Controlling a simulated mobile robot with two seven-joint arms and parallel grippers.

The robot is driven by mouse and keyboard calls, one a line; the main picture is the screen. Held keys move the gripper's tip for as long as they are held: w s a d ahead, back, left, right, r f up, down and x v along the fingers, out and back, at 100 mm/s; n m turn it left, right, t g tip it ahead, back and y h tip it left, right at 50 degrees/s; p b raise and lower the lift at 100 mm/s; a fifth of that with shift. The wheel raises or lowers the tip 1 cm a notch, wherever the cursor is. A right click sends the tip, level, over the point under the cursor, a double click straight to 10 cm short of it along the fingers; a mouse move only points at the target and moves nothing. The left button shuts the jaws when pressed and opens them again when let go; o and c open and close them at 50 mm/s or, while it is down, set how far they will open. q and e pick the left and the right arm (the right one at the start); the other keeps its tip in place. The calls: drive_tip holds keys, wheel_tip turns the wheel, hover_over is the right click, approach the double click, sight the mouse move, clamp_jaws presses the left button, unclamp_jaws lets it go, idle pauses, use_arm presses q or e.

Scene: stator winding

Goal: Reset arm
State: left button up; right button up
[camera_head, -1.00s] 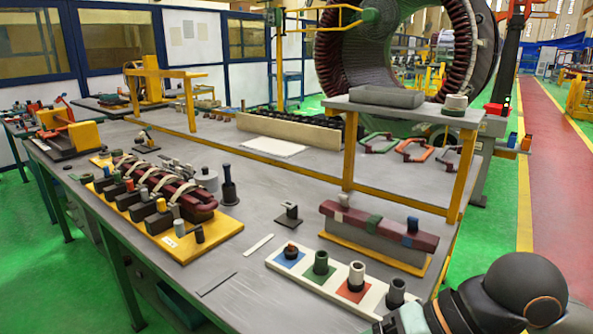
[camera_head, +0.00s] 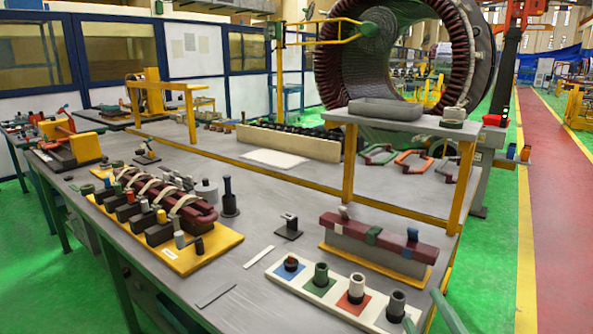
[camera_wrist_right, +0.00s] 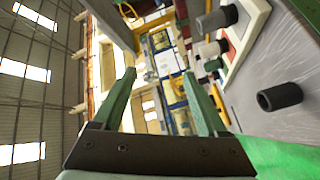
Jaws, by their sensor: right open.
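My right gripper (camera_head: 421,306) shows at the bottom right of the head view as two green fingers beside the right end of the white tray. In the right wrist view the gripper (camera_wrist_right: 159,74) is open, with nothing between its fingers. It points across the workshop, with the table at the right of that view. My left gripper is not in view.
The grey table (camera_head: 330,200) bears a white tray (camera_head: 345,318) with colored squares and cylinders, a maroon bar (camera_head: 385,238) on a stand, and a yellow board (camera_head: 222,246) with blocks. A shelf (camera_head: 400,124) stands behind. A large stator ring (camera_head: 482,75) is farther back.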

drive_tip(key=s+d+f+m+g+h, duration=0.1)
drive_tip(key=s+f+m+g, duration=0.25)
drive_tip(key=f, duration=0.45)
drive_tip(key=s+d+f+m+g, duration=0.1)
drive_tip(key=s+f+m+g, duration=0.3)
drive_tip(key=f, duration=0.4)
drive_tip(key=s+f+m+g, duration=0.3)
drive_tip(key=s+f+g, duration=0.5)
drive_tip(key=s, duration=0.5)
drive_tip(key=w+a+f+t+y+p, duration=0.3)
drive_tip(key=a+f+t+p, duration=0.2)
drive_tip(key=t+p, duration=0.1)
drive_tip(key=shift+w+a+f, duration=0.2)
drive_tip(key=shift+w+f, duration=0.2)
drive_tip(key=shift+t, duration=0.25)
